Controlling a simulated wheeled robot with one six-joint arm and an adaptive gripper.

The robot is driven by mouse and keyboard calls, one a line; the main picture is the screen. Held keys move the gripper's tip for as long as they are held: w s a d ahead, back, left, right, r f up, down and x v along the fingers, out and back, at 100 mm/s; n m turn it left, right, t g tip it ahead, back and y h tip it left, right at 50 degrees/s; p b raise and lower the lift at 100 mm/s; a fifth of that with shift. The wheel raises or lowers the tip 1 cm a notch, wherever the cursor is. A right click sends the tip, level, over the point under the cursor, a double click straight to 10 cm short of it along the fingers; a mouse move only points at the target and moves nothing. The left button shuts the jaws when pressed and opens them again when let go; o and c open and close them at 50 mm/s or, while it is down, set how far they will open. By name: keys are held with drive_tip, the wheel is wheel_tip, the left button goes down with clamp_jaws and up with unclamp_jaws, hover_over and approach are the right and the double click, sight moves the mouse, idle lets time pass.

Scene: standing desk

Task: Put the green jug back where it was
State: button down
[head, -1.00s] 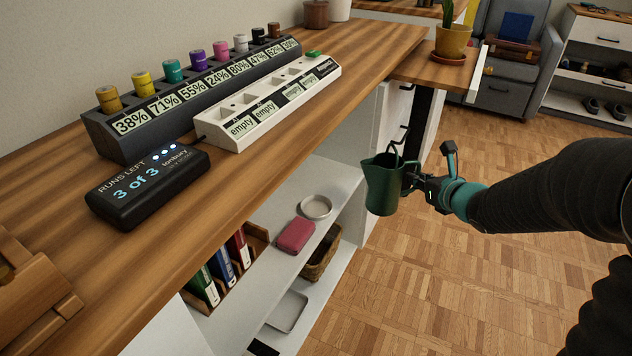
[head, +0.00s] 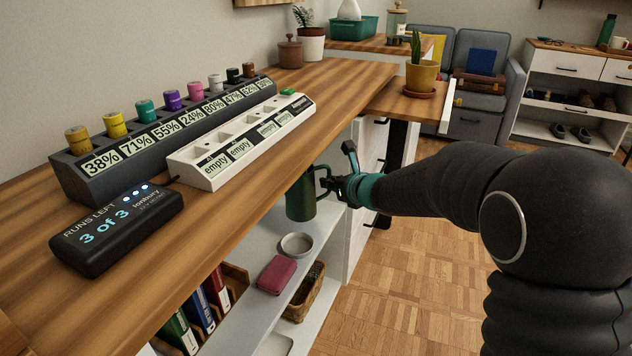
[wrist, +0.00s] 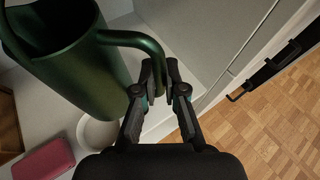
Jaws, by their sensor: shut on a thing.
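The dark green jug (head: 301,205) hangs roughly upright above the white shelf (head: 258,243) under the desk. The desktop's front edge hides its upper part in the head view. My gripper (head: 330,184) is to the right of the jug, shut on its handle. In the wrist view the open-mouthed jug (wrist: 85,70) fills the upper left, and its handle (wrist: 135,40) runs down to my closed fingers (wrist: 161,80). Whether the jug's base touches the shelf cannot be told.
A round grey dish (head: 296,245) and a red case (head: 276,274) sit on the shelf near the jug. A wicker basket (head: 304,294) is below. Binders (head: 197,310) stand at the front left. The wooden desktop (head: 225,215) overhangs the shelf. White drawers (head: 364,185) are to the right.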

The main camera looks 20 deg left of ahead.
drive_tip(key=w+a+p, duration=0.3)
drive_tip(key=w+a, duration=0.3)
drive_tip(key=w, duration=0.3)
wheel_tip(320, 180, down, 6)
drive_tip(key=shift+s+r+b, duration=0.1)
drive_tip(key=shift+s+b, duration=0.05)
drive_tip(key=shift+b, duration=0.45)
drive_tip(key=shift+w+a+f, duration=0.1)
drive_tip(key=shift+w+f, duration=0.1)
drive_tip(key=shift+f, duration=0.35)
drive_tip(key=shift+f, duration=0.15)
drive_tip(key=c, duration=1.5)
unclamp_jaws()
drive_tip(key=shift+c, duration=0.2)
